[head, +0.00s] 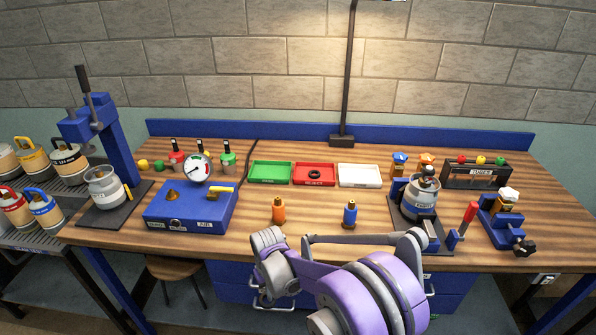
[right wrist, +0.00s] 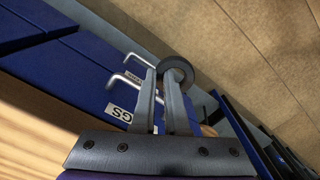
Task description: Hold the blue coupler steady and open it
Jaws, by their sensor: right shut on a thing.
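A small blue coupler (head: 350,215) with a brownish top stands upright on the front middle of the bench. Another blue piece with an orange knob (head: 399,163) stands farther back; I cannot tell which one the task means. In the head view my purple and grey arm fills the bottom centre in front of the bench, and no fingers show there. My left gripper is in neither view.
An orange coupler (head: 278,211) stands left of the blue one. A blue gauge box (head: 165,213) is left; a grey canister (head: 419,202) and blue clamp (head: 490,217) are right.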

